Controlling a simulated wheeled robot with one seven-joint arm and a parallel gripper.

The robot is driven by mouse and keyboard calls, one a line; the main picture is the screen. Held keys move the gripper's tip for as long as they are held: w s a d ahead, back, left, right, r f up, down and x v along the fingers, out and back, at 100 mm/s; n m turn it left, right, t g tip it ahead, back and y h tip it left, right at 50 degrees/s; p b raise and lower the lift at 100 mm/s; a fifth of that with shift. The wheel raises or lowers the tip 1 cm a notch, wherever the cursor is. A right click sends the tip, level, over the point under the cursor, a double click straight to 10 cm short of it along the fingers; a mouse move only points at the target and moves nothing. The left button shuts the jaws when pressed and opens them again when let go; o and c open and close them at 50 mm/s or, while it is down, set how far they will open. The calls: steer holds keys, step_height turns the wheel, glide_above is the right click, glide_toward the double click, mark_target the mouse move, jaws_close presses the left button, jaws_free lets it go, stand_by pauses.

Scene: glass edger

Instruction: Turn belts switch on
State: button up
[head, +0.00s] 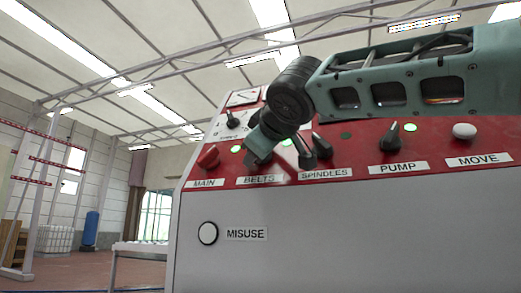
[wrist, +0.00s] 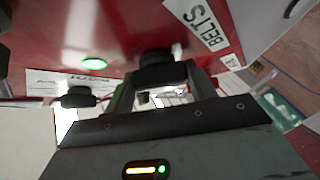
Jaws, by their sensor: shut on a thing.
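The belts switch is a black knob (wrist: 155,62) on the red panel, beside the BELTS label (wrist: 208,25) in the wrist view. My gripper (wrist: 160,78) is shut on this knob, with one finger on each side. In the head view my gripper (head: 260,158) reaches down to the panel just above the BELTS label (head: 260,180) and hides the knob. Which way the knob points cannot be told. A green lamp (head: 286,142) just right of my gripper is lit; a lit green lamp (wrist: 95,63) also shows in the wrist view.
A red MAIN knob (head: 208,156) sits to the left, with a lit green lamp (head: 236,149). Further right are the PUMP knob (head: 391,138) and white MOVE button (head: 464,131).

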steer(key=o, duration=1)
steer(key=b+v, duration=0.3)
steer(key=v, duration=1.4)
steer(key=shift+s+d, duration=0.1)
steer(key=shift+s, duration=0.1)
